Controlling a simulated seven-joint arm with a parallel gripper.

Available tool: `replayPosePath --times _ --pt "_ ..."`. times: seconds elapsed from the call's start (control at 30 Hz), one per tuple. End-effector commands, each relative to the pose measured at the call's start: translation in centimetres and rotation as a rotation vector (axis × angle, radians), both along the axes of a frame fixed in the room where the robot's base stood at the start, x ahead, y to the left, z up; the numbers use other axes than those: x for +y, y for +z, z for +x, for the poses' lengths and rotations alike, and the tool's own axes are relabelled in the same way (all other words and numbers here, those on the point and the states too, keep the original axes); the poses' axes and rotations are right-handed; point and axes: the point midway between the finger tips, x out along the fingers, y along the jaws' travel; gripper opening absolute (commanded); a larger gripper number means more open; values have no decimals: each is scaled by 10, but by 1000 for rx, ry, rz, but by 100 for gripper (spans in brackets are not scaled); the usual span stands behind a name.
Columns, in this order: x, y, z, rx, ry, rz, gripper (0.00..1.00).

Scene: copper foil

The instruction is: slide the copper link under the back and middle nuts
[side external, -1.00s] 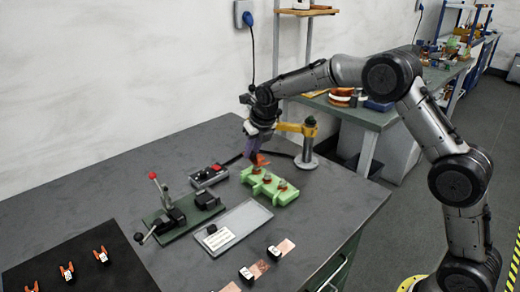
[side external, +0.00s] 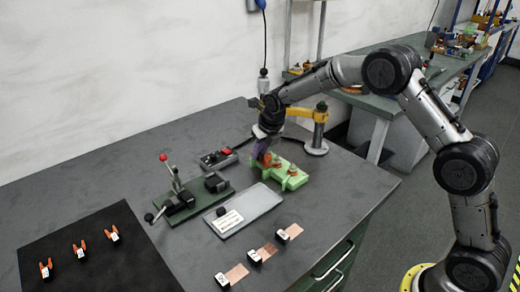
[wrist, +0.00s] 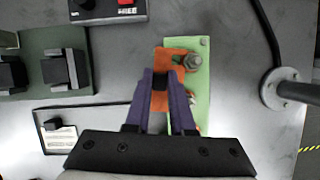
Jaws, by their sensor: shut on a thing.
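My gripper (wrist: 161,76) has purple fingers, shut on the orange-brown copper link (wrist: 173,53). In the side external view the gripper (side external: 260,152) is low at the left back part of the green block (side external: 293,180). The block also shows in the wrist view (wrist: 203,49). There the link lies over the block's left edge, its prongs reaching right beside a silver nut (wrist: 192,62). A second nut (wrist: 191,98) is partly visible further down; I cannot tell whether either prong is under a nut. The lower part of the block is hidden by the gripper.
A post with a yellow arm (side external: 318,130) stands behind the block. A control box with a red button (side external: 218,159), a green clamp fixture (side external: 190,204) and a grey tray (side external: 262,203) lie to the left.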

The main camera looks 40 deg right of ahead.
Motion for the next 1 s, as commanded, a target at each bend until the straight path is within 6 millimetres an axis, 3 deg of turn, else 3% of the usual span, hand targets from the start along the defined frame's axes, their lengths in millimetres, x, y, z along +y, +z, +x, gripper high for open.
replayPosePath --times 1.0 --pt "0 -11 0 -8 0 -1 0"
